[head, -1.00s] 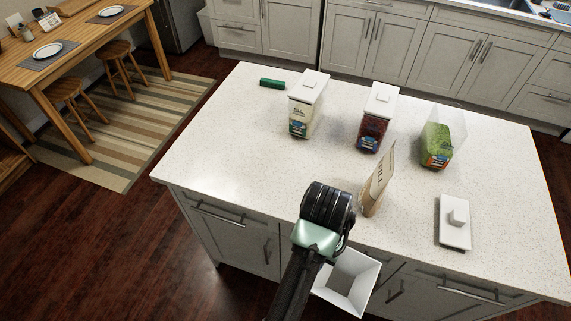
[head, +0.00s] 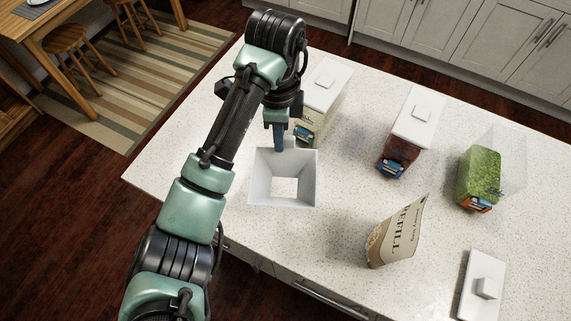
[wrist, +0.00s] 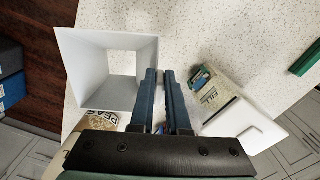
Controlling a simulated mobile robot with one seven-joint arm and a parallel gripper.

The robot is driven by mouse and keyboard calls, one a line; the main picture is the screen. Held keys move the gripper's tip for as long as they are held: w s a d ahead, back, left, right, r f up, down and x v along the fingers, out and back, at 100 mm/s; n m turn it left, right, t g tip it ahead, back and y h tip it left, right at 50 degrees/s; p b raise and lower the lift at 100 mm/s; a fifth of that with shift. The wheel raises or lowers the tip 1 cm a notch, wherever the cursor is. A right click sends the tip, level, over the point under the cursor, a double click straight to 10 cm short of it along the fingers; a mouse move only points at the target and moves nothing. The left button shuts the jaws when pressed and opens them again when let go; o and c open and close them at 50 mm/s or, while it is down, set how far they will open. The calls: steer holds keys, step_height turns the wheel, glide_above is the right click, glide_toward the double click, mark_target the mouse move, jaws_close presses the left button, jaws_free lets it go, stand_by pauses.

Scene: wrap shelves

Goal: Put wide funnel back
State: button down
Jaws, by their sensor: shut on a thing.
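The wide funnel (head: 285,162) is white and square, with sloping walls and a square hole. It is held over the left part of the white island counter (head: 195,165); I cannot tell its exact height. My gripper (head: 280,142) points down at the funnel's far edge and is shut on it. In the wrist view, the funnel (wrist: 84,62) hangs to the left of the gripper fingers (wrist: 160,73), which pinch its right edge.
A white-lidded container (head: 328,82) stands close beyond the funnel. A red-filled lidded container (head: 402,135) and an open green-filled one (head: 480,175) stand rightward. A refill bag (head: 397,235) and a loose white lid (head: 482,288) are nearer. A green object (wrist: 306,58) lies at the wrist view's right.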

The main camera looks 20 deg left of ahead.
mark_target(279, 156)
step_height(279, 156, down, 2)
steer(key=shift+s+f, duration=0.1)
steer(key=shift+f, duration=0.6)
steer(key=shift+f+p, duration=0.35)
steer(key=shift+f, duration=1.4)
steer(key=shift+f, duration=0.2)
steer(key=c, duration=0.9)
jaws_free()
